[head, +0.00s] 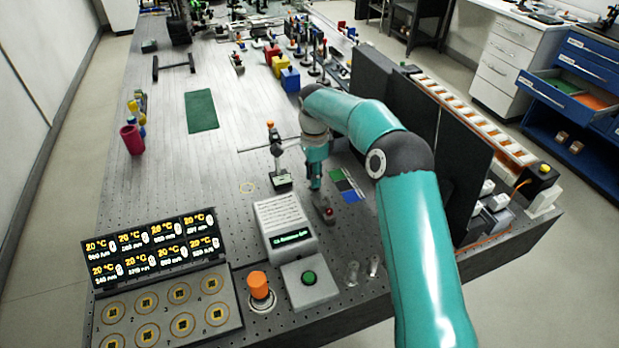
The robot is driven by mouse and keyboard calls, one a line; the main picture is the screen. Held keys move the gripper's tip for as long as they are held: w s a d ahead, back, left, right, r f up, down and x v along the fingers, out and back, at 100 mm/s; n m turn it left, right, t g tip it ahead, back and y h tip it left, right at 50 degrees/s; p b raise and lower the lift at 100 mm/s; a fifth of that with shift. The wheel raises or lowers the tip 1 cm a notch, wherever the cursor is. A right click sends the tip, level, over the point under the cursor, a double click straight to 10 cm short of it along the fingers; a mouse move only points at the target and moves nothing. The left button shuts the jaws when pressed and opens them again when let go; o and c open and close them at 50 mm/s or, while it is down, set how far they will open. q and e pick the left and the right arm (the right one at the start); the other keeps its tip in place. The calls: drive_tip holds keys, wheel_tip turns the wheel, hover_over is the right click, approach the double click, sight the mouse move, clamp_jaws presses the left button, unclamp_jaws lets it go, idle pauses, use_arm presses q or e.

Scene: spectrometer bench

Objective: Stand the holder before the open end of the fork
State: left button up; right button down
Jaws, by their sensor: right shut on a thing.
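My right gripper (316,180) points down over the middle of the bench. It is shut on a slim piece, which looks like the holder; the gripper hides most of it, and I cannot tell whether its foot touches the bench. Just below the gripper in the picture, a small dark piece with a red top (326,213) lies on the bench; it looks like the fork, but which way its open end faces is too small to tell. My left gripper is not in view.
A post with an orange top (270,126) on a dark base stands left of the gripper. A white box with a green display (284,225) is in front. Coloured tiles (347,185) lie to the right, near dark panels (408,110). The left bench is mostly clear around a green mat (201,111).

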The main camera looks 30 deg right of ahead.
drive_tip(key=shift+f, duration=0.3)
drive_tip(key=shift+f, duration=0.2)
drive_tip(key=c, duration=0.9)
unclamp_jaws()
drive_tip(key=shift+c, duration=0.2)
drive_tip(key=shift+r, duration=0.15)
wheel_tip(320, 180, up, 12)
drive_tip(key=shift+p, duration=0.3)
